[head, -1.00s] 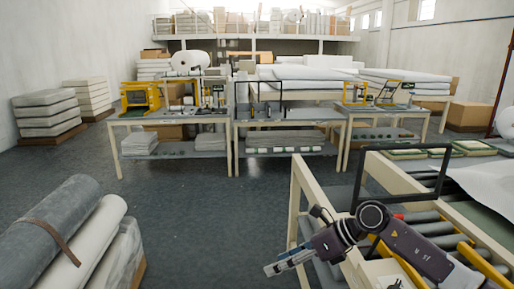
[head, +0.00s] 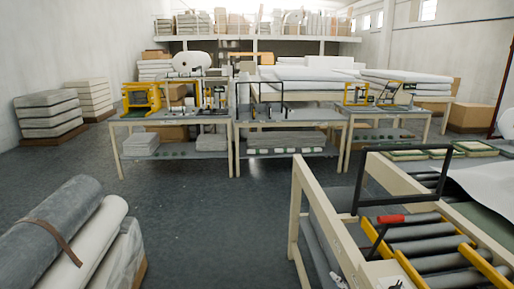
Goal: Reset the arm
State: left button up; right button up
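Neither of my grippers nor any part of my arms shows in the head view now. The roller table (head: 300,220) stands at the lower right with grey rollers, yellow bars and a black upright frame (head: 355,180). A small red part (head: 391,219) sits on it and is in plain sight. No object of the task other than my own arm is named.
Grey and white rolls (head: 48,225) lie at the lower left. Workbenches (head: 232,124) with yellow devices (head: 142,97) stand across the middle. Stacked pads (head: 48,113) stand at the left wall. The dark floor (head: 205,215) between rolls and roller table is clear.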

jog(key=s+d+f+m+g, duration=0.15)
jog(key=s+f+g, duration=0.35)
jog(key=s, duration=0.5)
jog(key=s+d+f+m+g, duration=0.1)
jog(key=s+f+m+g, duration=0.2)
jog(key=s+f, duration=0.5)
jog(key=s+d+f+m+g, duration=0.2)
jog(key=s+f+m+g, duration=0.15)
jog(key=s, duration=0.75)
notch_tip(320, 180, down, 27)
jog(key=s+n+g, duration=0.1)
jog(key=s, duration=0.1)
jog(key=s+d+f+g, duration=0.1)
jog(key=s+d+f, duration=0.1)
jog(key=s+f, duration=1.3)
jog(key=shift+s+d+f+h, duration=0.3)
jog(key=shift+s+d, duration=0.1)
jog(key=shift+s, duration=0.55)
